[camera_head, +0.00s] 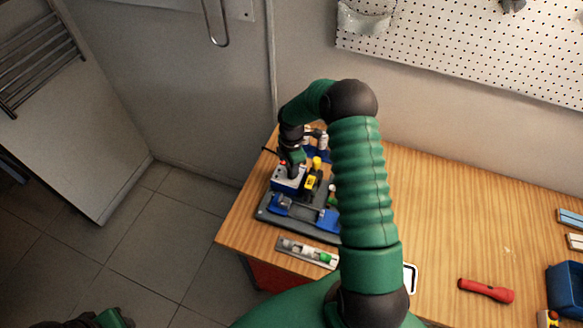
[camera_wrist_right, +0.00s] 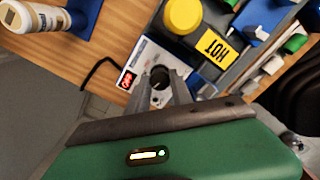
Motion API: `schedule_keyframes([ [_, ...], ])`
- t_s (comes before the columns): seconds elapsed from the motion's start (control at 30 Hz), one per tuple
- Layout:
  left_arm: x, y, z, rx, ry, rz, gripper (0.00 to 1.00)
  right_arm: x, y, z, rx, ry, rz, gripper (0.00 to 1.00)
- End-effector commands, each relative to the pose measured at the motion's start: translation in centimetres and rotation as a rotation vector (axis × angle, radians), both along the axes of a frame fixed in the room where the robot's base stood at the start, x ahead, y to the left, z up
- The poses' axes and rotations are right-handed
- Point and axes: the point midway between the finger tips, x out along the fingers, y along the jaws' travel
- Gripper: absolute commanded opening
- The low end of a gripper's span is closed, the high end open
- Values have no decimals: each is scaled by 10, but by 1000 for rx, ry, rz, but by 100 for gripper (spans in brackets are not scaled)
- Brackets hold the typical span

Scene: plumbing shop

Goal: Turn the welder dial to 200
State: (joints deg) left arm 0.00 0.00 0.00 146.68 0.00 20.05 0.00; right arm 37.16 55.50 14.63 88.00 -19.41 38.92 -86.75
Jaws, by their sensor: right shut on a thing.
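The welder (camera_head: 287,179) is a small box with a pale top face and blue sides at the left end of the workbench. In the right wrist view its pale panel (camera_wrist_right: 147,56) carries a lit red display (camera_wrist_right: 126,80), too small to read surely, and a round black dial (camera_wrist_right: 159,77). My right gripper (camera_wrist_right: 160,88) reaches down from above with its grey fingers on either side of the dial, shut on it. In the head view my right gripper (camera_head: 291,160) partly covers the panel. My left gripper (camera_head: 85,320) only just shows at the bottom left; its fingers are unclear.
A grey tray (camera_head: 262,214) with blue holders surrounds the welder. A yellow-capped item (camera_wrist_right: 183,16) and a yellow HOT sign (camera_wrist_right: 213,47) stand close to the dial. A red flashlight (camera_head: 486,291) and a blue bin (camera_head: 566,290) are on the workbench (camera_head: 440,220) at right.

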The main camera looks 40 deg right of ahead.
Motion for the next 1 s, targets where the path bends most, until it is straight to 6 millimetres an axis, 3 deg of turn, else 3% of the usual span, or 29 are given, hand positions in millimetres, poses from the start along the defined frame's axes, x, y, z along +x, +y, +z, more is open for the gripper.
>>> schedule_keyframes([
  [0.03, 0, 0, 0, 0, 0, 0, 36, 1, 0, -1, -1, -2, 1, 31],
  [0.17, 0, 0, 0, 0, 0, 0, 36, 0, 0, -1, 0, -1, 0, 48],
  [0.57, 0, 0, -4, 0, 0, 0, 36, 0, 0, 9, -1, -3, -2, 48],
  [0.67, 0, 0, -11, 0, 0, 0, 36, 0, 0, 28, -1, -5, -2, 48],
  [1.0, 0, 0, -32, 0, 0, 0, 36, 2, -2, 125, -1, -4, -1, 48],
])
